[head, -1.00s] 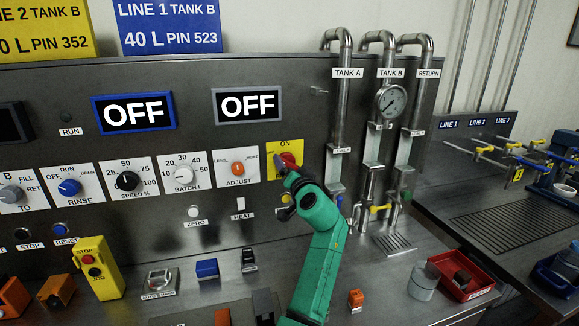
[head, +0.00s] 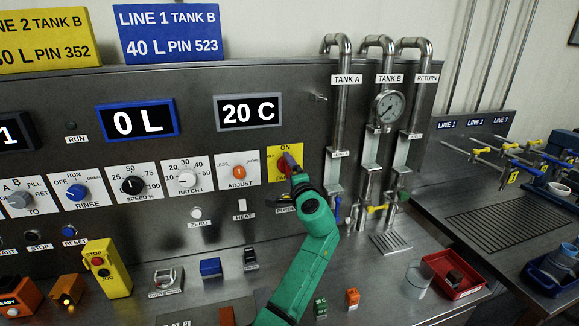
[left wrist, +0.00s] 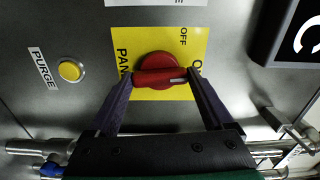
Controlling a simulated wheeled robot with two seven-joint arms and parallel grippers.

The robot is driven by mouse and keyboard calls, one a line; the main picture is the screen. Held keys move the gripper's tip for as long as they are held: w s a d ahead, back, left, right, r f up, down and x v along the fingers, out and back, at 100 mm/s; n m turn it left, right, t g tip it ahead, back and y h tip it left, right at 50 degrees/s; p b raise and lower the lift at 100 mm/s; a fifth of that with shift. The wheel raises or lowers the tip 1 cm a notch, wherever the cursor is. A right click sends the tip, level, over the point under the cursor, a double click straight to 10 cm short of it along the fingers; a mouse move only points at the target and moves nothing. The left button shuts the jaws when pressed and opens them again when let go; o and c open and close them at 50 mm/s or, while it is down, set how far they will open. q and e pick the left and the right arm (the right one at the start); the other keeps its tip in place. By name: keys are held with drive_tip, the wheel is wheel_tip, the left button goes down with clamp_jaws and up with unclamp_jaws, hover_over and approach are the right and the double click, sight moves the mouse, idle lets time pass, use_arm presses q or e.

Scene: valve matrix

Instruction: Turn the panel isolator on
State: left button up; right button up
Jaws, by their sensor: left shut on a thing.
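The panel isolator is a red rotary knob on a yellow plate (head: 271,157) marked ON at the top, at the right part of the steel panel. My left gripper (head: 293,172) is at the knob and partly hides it in the head view. In the left wrist view the red knob (left wrist: 160,70) sits between the two dark fingers of the gripper (left wrist: 160,78), which is shut on its handle. The handle's white mark faces the ON label. The displays are lit, reading 0 L (head: 137,121) and 20 C (head: 248,111). My right gripper is not in view.
A yellow PURGE button (left wrist: 70,70) is beside the plate in the wrist view. Pipes with a gauge (head: 389,107) stand right of the knob. Several dials, including ADJUST (head: 238,172), lie to its left. A red tray (head: 455,275) is on the bench at right.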

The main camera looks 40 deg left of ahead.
use_arm(q)
drive_tip(key=shift+r+m, duration=0.25)
drive_tip(key=shift+m, duration=0.25)
drive_tip(key=o, duration=1.1)
drive_tip(key=shift+o, duration=0.2)
drive_tip(key=shift+a+f, duration=0.1)
drive_tip(key=shift+f, duration=0.1)
drive_tip(key=shift+s+d+f, duration=0.1)
drive_tip(key=shift+s+d, duration=0.05)
drive_tip(key=shift+d, duration=0.2)
drive_tip(key=b+v, duration=0.4)
drive_tip(key=v, duration=0.9)
drive_tip(key=shift+s+d+r, duration=0.2)
drive_tip(key=shift+d, duration=0.15)
